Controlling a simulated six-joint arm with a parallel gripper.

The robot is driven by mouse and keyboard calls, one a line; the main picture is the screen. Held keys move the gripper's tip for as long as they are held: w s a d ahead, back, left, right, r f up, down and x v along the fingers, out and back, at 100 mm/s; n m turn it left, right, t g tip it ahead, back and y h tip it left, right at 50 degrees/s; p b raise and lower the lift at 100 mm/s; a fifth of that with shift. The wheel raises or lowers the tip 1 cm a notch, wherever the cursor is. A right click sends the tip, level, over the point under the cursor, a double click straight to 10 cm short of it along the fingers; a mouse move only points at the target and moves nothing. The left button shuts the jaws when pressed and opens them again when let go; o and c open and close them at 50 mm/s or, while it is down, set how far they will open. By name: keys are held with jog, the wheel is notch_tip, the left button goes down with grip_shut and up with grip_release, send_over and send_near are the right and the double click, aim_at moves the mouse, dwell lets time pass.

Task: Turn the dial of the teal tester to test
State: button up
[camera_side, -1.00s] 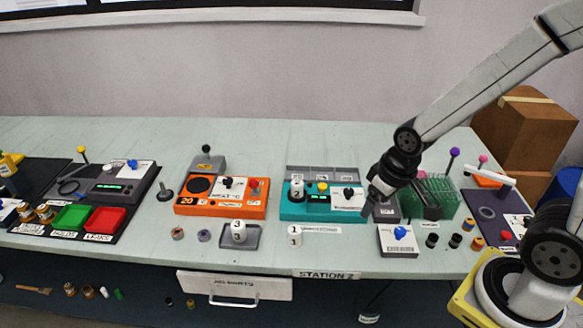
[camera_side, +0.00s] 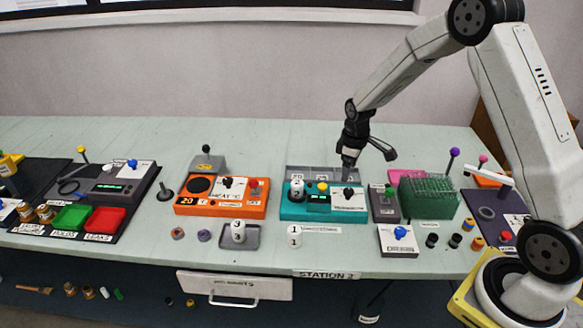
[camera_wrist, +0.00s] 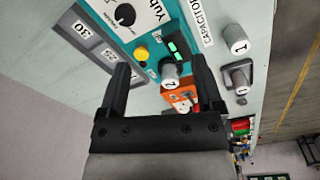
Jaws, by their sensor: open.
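The teal tester (camera_side: 325,212) sits mid-table in the side view, with a black dial (camera_side: 348,193) on its white panel at the right. A white cylinder marked 2 (camera_side: 297,190), a yellow button (camera_side: 322,187) and a lit green display stand to the dial's left. My gripper (camera_side: 348,172) is above and just behind the dial, apart from the tester. In the wrist view the dial (camera_wrist: 125,15) is at the top, beyond my fingers. My gripper (camera_wrist: 163,82) is open and empty there, with the cylinder marked 2 (camera_wrist: 169,72) seen between its fingers. The dial's setting is too small to read.
A grey sectioned tray (camera_side: 322,173) lies behind the tester. A grey device (camera_side: 384,207) and a green rack (camera_side: 428,197) stand to its right, an orange device (camera_side: 221,207) to its left. White cylinders marked 1 (camera_side: 294,237) and 3 (camera_side: 239,231) stand in front.

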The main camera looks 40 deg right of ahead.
jog(key=n, duration=0.1)
send_over(349, 190)
jog(key=shift+g, duration=0.3)
notch_tip(349, 190, down, 5)
jog(key=shift+r, duration=0.1)
jog(key=shift+f, duration=3.85)
grip_shut()
